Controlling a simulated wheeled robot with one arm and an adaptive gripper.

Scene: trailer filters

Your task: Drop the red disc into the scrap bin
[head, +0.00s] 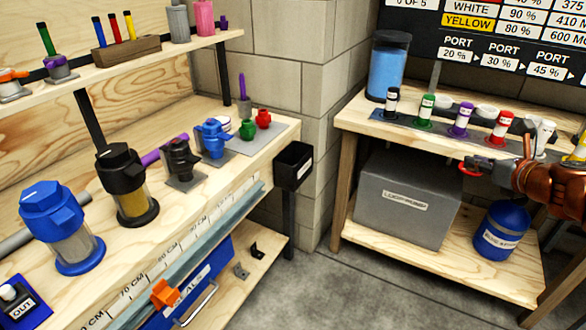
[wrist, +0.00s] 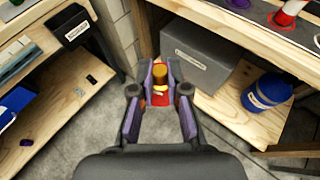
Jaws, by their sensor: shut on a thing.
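My gripper (head: 486,163) is in the air at the right of the head view, in front of the right bench. It is shut on the red disc (head: 469,170), whose edge shows at the fingertips. In the wrist view my gripper (wrist: 161,82) has its purple-padded fingers around a small space, with a red patch, a yellow bit and an orange-brown cylinder between them; the disc's full shape is hidden. A black open-topped bin (head: 294,163) with a white label hangs at the left bench's end, well left of my gripper. This bin (wrist: 72,27) is at upper left in the wrist view.
The left bench (head: 110,285) carries blue and black filter housings (head: 62,228) and small parts. The right bench (head: 350,115) holds a row of coloured bottles. A grey box (head: 405,205) and a blue tank (head: 502,230) stand on its lower shelf. Floor between benches is clear.

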